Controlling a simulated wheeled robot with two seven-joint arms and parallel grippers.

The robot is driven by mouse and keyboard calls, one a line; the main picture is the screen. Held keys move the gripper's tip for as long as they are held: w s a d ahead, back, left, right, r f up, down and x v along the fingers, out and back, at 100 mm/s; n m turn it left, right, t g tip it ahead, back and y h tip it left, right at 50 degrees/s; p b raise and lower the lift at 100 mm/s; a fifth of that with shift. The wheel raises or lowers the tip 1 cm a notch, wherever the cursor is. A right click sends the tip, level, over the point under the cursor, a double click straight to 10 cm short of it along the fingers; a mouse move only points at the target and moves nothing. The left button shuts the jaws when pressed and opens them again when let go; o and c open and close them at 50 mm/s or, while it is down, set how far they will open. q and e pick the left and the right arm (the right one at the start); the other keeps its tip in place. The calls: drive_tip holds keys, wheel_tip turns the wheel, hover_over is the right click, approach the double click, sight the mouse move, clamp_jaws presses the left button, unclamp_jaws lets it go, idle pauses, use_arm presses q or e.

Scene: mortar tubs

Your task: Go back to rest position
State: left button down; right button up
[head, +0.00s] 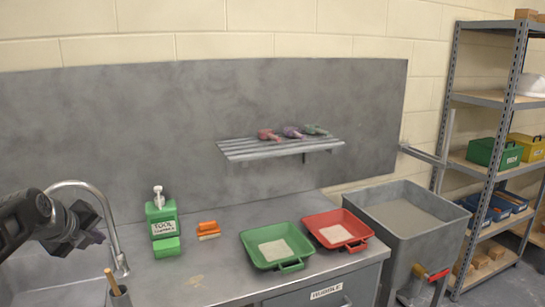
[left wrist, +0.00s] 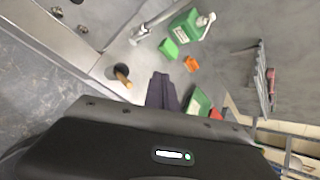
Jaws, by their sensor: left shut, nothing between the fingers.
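My left gripper (head: 88,226) is at the left edge of the head view, above the sink area and in front of the curved tap. It is shut and empty. Its dark closed fingers (left wrist: 162,92) also show in the left wrist view, over the steel counter. The green tub (head: 277,246) and red tub (head: 338,230) stand side by side on the counter, each with pale material inside. Both are well to the right of the gripper. My right gripper is in neither view.
The steel tap (head: 108,222) rises close by my left gripper. A green cleaner bottle (head: 162,220), an orange block (head: 208,229) and a holder with a wooden handle (head: 119,296) are on the counter. A slatted wall shelf (head: 270,150) holds several coloured tools. A grey bin (head: 408,236) stands right.

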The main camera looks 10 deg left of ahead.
use_arm(q)
drive_tip(key=w+d+f+n, duration=0.3)
drive_tip(key=f+n, duration=0.5)
drive_tip(key=w+d+f+n, duration=0.3)
drive_tip(key=d+f+n, duration=0.1)
drive_tip(key=f+n, duration=0.4)
drive_tip(key=s+d+f+n+g+h, duration=0.1)
drive_tip(key=s+d+f+n+h, duration=0.25)
drive_tip(key=d+f+n, duration=0.65)
drive_tip(key=s+d+f+g, duration=0.2)
drive_tip(key=s+d+f, duration=0.4)
drive_tip(key=f, duration=0.3)
drive_tip(key=s+d+f+g, duration=0.1)
drive_tip(key=s+d+f, duration=0.45)
drive_tip(key=f, duration=0.25)
drive_tip(key=s+d+f+g+h, duration=0.1)
drive_tip(key=s+d+f, duration=0.3)
drive_tip(key=s, duration=0.5)
drive_tip(key=s+d+f+g+h, duration=0.1)
drive_tip(key=s+d+f+g, duration=0.2)
drive_tip(key=s+d, duration=0.4)
drive_tip(key=shift+s+d+f+g, duration=0.3)
drive_tip(key=shift+s+f, duration=0.4)
drive_tip(key=shift+s, duration=0.35)
